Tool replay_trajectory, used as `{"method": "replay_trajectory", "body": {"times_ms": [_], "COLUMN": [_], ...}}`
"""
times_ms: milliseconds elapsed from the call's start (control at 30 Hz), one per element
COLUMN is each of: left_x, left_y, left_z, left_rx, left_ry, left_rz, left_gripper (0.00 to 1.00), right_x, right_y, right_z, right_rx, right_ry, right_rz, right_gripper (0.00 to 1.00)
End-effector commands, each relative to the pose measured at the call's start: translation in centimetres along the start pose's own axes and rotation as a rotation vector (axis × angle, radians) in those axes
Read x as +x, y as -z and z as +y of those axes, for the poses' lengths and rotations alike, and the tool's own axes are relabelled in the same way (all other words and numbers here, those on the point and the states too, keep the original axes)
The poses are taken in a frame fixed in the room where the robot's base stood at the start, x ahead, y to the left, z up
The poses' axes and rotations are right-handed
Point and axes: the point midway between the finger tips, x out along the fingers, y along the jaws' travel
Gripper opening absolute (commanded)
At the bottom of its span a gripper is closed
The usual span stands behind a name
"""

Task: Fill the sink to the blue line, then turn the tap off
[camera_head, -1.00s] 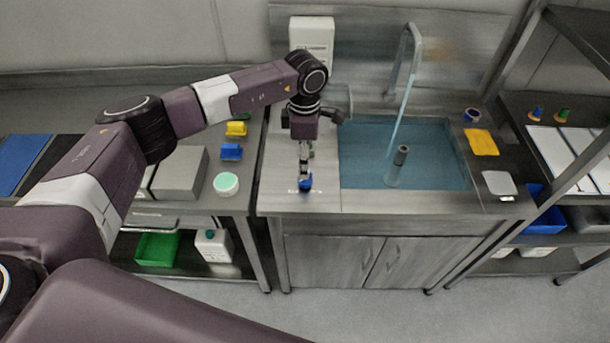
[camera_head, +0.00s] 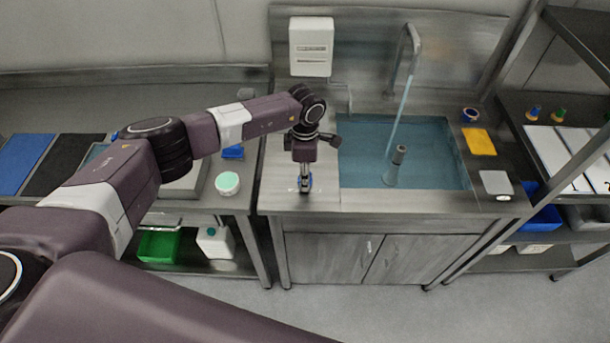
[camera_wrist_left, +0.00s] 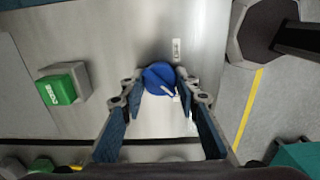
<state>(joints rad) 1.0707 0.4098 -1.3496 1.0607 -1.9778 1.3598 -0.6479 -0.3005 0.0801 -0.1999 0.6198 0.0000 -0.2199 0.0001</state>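The sink (camera_head: 356,178) holds blue-tinted water, and a stream (camera_head: 402,100) runs from the curved tap spout (camera_head: 416,45) into it. A grey upright pipe (camera_head: 398,157) stands in the water. I cannot make out the blue line. A round blue knob (camera_wrist_left: 160,79) with a pale mark sits on the steel counter left of the sink. In the head view my left gripper (camera_head: 305,184) points down over the knob and mostly hides it. In the left wrist view its fingers are open on both sides of the knob, with small gaps. My right gripper is not in view.
A white wall dispenser (camera_head: 311,60) hangs behind the counter. A yellow cloth (camera_head: 479,142) and a grey pad (camera_head: 496,182) lie right of the sink. A round mint-topped tub (camera_head: 227,183) stands on the left bench. A green block (camera_wrist_left: 62,88) shows in the wrist view.

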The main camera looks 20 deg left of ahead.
Motion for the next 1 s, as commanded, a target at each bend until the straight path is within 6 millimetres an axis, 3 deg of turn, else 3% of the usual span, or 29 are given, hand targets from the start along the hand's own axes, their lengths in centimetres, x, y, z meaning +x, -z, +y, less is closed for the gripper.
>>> {"method": "replay_trajectory", "body": {"times_ms": [200, 567, 1000], "left_x": [0.0, 0.1, 0.2], "left_y": [0.0, 0.0, -0.1], "left_z": [0.0, 0.0, 0.1], "left_rx": [0.000, -0.068, -0.422], "left_ry": [0.001, 0.000, 0.000], "left_rz": [0.000, 0.000, -0.001], "left_gripper": [0.05, 0.05, 0.05], "right_x": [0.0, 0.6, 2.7], "right_y": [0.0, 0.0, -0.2], "right_z": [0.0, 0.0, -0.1], "right_rx": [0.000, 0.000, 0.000], "right_ry": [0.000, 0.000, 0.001], "right_rz": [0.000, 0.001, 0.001], "right_gripper": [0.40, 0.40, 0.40]}}
